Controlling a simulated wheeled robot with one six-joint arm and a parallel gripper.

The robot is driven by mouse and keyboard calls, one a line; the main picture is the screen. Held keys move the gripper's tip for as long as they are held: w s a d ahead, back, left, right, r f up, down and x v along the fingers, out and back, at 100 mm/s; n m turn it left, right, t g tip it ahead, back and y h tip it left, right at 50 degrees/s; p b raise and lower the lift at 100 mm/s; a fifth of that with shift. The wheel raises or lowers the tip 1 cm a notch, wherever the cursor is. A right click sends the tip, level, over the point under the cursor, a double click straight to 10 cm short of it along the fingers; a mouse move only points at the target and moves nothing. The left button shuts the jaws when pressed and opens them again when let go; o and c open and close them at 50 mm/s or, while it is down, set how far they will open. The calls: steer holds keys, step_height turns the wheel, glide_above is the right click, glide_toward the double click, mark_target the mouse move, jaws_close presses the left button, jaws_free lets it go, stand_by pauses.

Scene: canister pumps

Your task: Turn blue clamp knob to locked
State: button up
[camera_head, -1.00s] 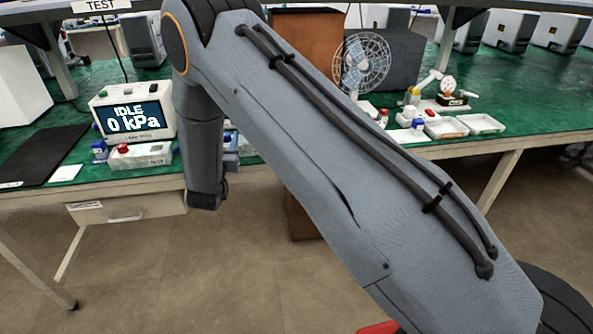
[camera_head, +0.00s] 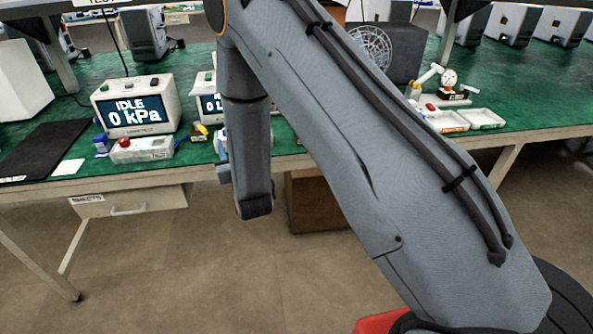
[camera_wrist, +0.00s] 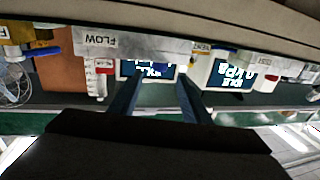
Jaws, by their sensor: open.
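In the head view, a small blue part (camera_head: 100,146) stands at the left end of a pale unit (camera_head: 151,149) with a red knob (camera_head: 123,143). I cannot tell whether the blue part is the clamp knob or how it is turned. In the wrist view, a blue bar-like part (camera_wrist: 50,51) shows at upper left. My gripper (camera_wrist: 157,88) has two dark blue fingers, apart and with nothing held, in front of the display screens.
A display box (camera_head: 137,104) reading IDLE 0 kPa and a second display box (camera_head: 203,103) stand on the green bench (camera_head: 80,78). A black mat (camera_head: 45,148) lies at left. White trays (camera_head: 483,118) and a fan (camera_head: 372,47) are at right. Shelf labels hang overhead.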

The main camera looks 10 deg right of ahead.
steer(key=s+d+r+m+g+h, duration=0.1)
steer(key=s+d+g+h, duration=0.1)
steer(key=s+d+g, duration=1)
steer(key=s+d, duration=0.4)
steer(key=s, duration=0.1)
steer(key=shift+r, duration=0.2)
stand_by(0.3)
